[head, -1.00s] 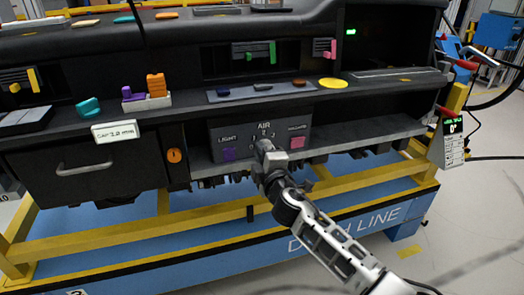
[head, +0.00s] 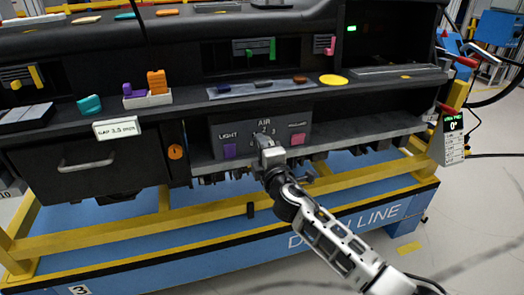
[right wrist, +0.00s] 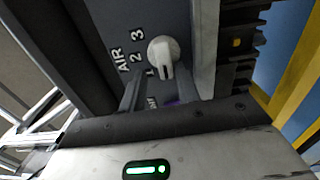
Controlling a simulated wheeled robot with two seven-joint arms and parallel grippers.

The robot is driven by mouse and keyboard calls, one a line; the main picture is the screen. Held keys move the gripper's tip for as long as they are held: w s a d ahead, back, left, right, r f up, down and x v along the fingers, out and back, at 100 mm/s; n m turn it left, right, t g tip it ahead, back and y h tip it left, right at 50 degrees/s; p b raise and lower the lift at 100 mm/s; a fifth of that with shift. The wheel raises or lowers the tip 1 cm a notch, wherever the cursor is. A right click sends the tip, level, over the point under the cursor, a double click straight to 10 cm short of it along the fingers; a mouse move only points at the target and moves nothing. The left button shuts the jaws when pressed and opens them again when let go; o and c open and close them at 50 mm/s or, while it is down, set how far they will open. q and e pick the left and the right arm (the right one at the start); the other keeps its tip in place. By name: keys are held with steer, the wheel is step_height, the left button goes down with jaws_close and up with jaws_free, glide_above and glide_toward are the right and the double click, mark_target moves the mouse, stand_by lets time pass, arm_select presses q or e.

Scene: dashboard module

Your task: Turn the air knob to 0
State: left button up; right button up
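The air knob (right wrist: 163,50) is a white round knob with a raised grip and a dark pointer line, on a dark panel (head: 219,130) under the label AIR. In the right wrist view its pointer aims down, beyond the 1 mark; any number there is hidden. The 2 and 3 show to its left. My right gripper (right wrist: 163,88) is open, its two fingers apart on either side of the knob's lower part; contact cannot be told. In the head view the right gripper (head: 268,149) covers the knob. My left gripper is not in view.
A purple LIGHT button (head: 230,151) and a pink button (head: 297,139) flank the knob. The dashboard shelf edge (head: 370,137) runs just below. A yellow frame (head: 350,182) stands beneath. A drawer with a handle (head: 86,164) is at the left.

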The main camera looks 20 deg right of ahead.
steer(key=shift+d+f, duration=0.2)
steer(key=shift+f, duration=0.1)
steer(key=s, duration=1.6)
steer(key=shift+r, duration=0.15)
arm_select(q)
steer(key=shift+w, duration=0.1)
arm_select(e)
steer(key=shift+d, duration=0.1)
